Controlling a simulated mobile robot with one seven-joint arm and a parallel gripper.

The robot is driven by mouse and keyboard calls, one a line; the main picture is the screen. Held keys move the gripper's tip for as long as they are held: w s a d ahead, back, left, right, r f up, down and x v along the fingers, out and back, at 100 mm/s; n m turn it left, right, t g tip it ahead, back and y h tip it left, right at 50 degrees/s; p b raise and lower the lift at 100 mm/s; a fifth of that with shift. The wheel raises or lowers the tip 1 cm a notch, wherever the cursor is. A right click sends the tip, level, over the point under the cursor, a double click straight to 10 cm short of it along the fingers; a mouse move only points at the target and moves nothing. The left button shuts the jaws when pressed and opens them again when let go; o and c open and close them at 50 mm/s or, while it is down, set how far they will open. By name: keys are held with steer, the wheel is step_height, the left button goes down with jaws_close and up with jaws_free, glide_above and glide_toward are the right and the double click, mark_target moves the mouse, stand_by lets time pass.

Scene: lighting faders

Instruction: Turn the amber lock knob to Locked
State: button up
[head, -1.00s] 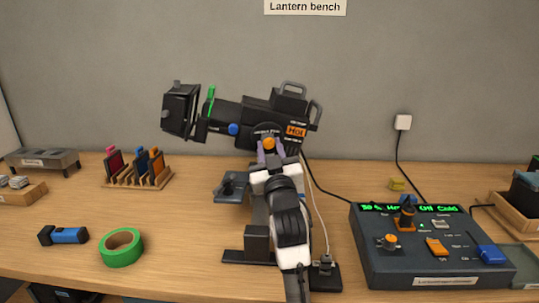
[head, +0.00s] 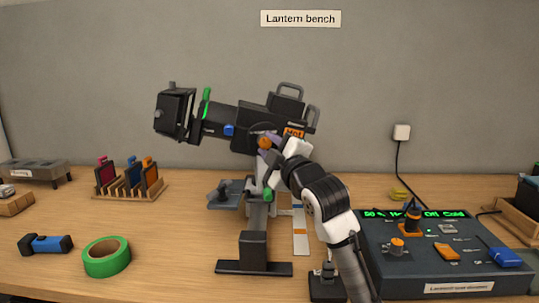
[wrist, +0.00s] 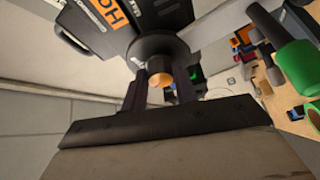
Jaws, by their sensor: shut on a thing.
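The amber lock knob (head: 265,142) is on the side of the black stage lantern (head: 236,117), below its "Hot" label. My gripper (head: 271,146) reaches it from the lower right, its purple-grey fingers around the knob. In the wrist view the amber knob (wrist: 158,77) shows between the two dark fingers (wrist: 161,84), against a round dark disc (wrist: 158,55). The gripper is shut on the knob. The lock markings are too small or hidden to read.
A control desk (head: 440,262) with faders stands right of my arm. Green tape (head: 107,270), a blue torch (head: 47,244) and a rack of colour filters (head: 130,186) lie left. The lantern's stand (head: 253,268) rises close below my gripper. The bench front between tape and stand is clear.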

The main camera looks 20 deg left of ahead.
steer(key=n, duration=0.1)
steer(key=n+g, duration=0.1)
steer(key=n, duration=0.2)
steer(key=shift+r+n+g+h, duration=0.25)
steer(key=shift+n+g+h, duration=0.15)
stand_by(0.4)
steer(key=o, duration=1)
steer(key=shift+c, duration=0.2)
steer(key=shift+d, duration=0.1)
steer(key=b+v, duration=0.2)
steer(key=v, duration=1.1)
steer(key=shift+s+d, duration=0.2)
steer(key=shift+d, duration=0.05)
